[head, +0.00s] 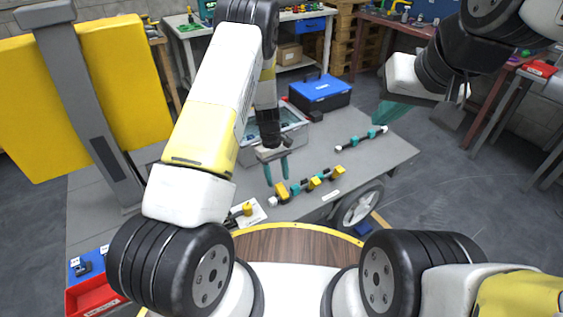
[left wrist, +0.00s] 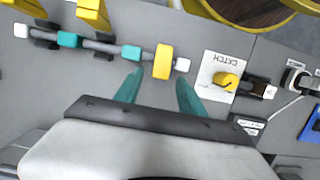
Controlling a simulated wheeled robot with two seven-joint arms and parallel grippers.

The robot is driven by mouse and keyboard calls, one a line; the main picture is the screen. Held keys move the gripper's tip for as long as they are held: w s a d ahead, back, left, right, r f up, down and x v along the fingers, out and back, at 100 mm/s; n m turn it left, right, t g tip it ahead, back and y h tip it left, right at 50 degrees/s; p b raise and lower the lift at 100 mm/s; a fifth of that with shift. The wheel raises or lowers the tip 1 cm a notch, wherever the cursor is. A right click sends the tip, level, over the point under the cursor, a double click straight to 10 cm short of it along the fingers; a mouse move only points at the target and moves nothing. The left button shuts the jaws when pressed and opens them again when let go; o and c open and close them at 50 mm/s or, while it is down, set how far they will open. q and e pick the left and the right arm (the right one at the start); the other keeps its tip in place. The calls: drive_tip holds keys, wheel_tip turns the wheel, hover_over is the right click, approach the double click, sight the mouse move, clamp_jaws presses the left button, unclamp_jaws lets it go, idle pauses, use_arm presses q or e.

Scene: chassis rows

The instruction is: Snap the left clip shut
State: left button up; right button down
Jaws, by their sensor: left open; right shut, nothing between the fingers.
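A row with a grey rod, teal collars and several yellow clips lies along the near edge of the grey bench. The left clip (head: 281,191) is at the row's left end, beside a white end cap; in the left wrist view this yellow clip (left wrist: 163,62) crosses the rod. I cannot tell whether it is fully shut. My left gripper (head: 276,180) is open, its teal fingers apart just short of the clip. The middle clip (head: 314,183) and right clip (head: 338,172) stand further right. My right gripper (head: 388,112) is shut and empty, away to the right.
A second row (head: 362,138) lies further back on the bench. A clear bin (head: 290,128) and a blue toolbox (head: 320,94) stand behind. A white card with a yellow knob (left wrist: 228,82) lies beside the row's end. A red tray (head: 92,298) is at lower left.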

use_arm(q)
drive_tip(key=v, duration=0.5)
drive_tip(key=shift+f, duration=0.1)
drive_tip(key=s+a+r+m+t, duration=0.1)
drive_tip(key=s+r, duration=0.1)
drive_tip(key=r, duration=0.7)
drive_tip(key=s+a+r+m+t+h, duration=0.1)
drive_tip(key=s+r+t, duration=0.15)
drive_tip(key=r, duration=0.65)
drive_tip(key=s+a+r+m, duration=0.1)
drive_tip(key=s+r+m, duration=0.15)
drive_tip(key=r, duration=0.65)
drive_tip(key=s+a+r+m+t, duration=0.1)
drive_tip(key=s+r+t, duration=0.1)
drive_tip(key=s+r, duration=0.3)
drive_tip(key=s+a+r+m+t, duration=0.2)
drive_tip(key=s+r, duration=0.3)
drive_tip(key=s, duration=0.8)
drive_tip(key=shift+a+t, duration=0.25)
drive_tip(key=shift+t, duration=0.2)
drive_tip(key=shift+s, duration=0.15)
